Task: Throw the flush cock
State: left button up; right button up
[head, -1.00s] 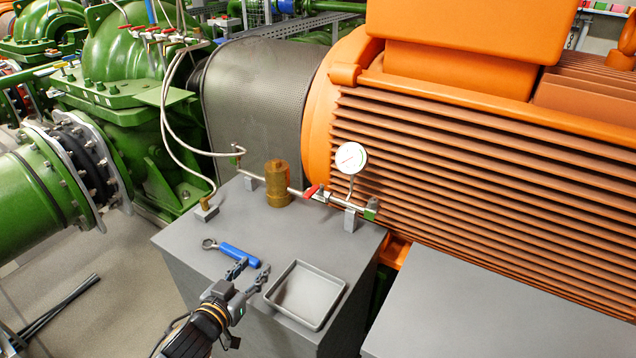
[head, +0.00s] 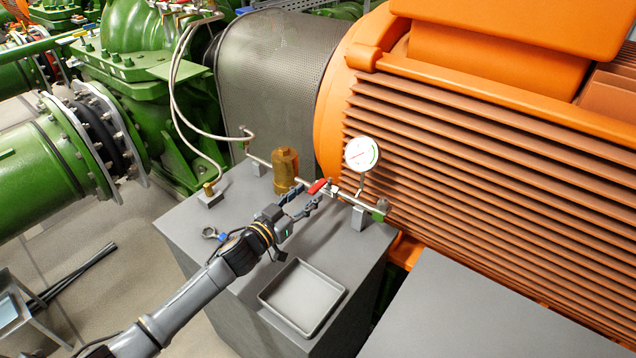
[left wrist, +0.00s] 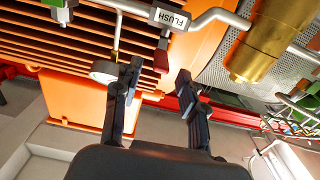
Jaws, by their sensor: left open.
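The flush cock's red lever (head: 318,186) sits on the thin pipe between the brass cylinder and the pressure gauge in the head view. In the left wrist view its dark red handle (left wrist: 161,58) hangs below a white FLUSH tag (left wrist: 169,18) on the pipe. My left gripper (head: 303,200) is open and empty, just in front of the lever and a little below it in the picture. In the left wrist view the handle shows between the two spread fingers (left wrist: 159,76). I cannot tell whether a finger touches it. My right gripper is not in view.
The brass cylinder (head: 285,170) stands left of the lever and the gauge (head: 361,154) right of it. A grey tray (head: 303,296) lies at the bench's front. A wrench (head: 211,233) is partly hidden by my left arm. The orange finned motor (head: 480,150) stands behind.

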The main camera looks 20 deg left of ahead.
aim_at(325, 179)
pick_arm(q)
jog(key=x, duration=0.4)
jog(key=shift+w+d, duration=0.2)
jog(key=shift+w, duration=0.3)
jog(key=c, duration=0.8)
grip_shut()
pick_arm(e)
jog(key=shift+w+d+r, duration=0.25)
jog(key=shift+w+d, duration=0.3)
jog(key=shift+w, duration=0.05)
